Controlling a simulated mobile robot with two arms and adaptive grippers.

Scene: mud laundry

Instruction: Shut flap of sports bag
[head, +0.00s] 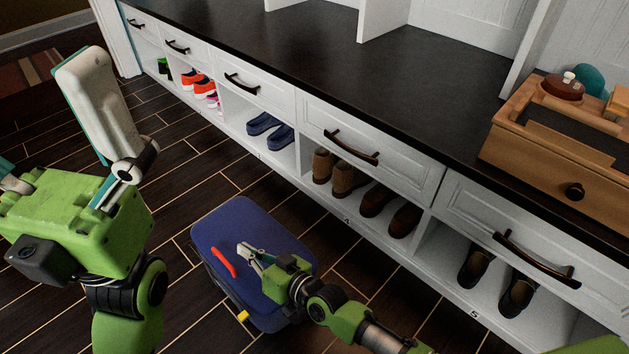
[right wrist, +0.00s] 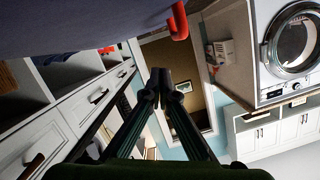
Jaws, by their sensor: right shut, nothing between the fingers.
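The sports bag (head: 222,292) is dark blue and stands on the floor in the head view. Its broad flap (head: 215,232) covers the top and carries a red handle (head: 222,262). Whether a gap is left under the flap, I cannot tell. My right gripper (head: 243,248) is shut and empty, over the flap beside the handle; contact is unclear. In the right wrist view its fingers (right wrist: 160,80) are together, with the blue flap (right wrist: 80,20) and red handle (right wrist: 178,22) above them. My left gripper (head: 85,95) is raised at the left, apart from the bag, its fingers spread and one mostly out of frame.
A white bench with drawers (head: 370,150), a dark top and shoe cubbies runs behind the bag. A wooden box (head: 560,165) stands on it at the right. Dark wood floor is clear around the bag. A washer (right wrist: 290,45) shows in the right wrist view.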

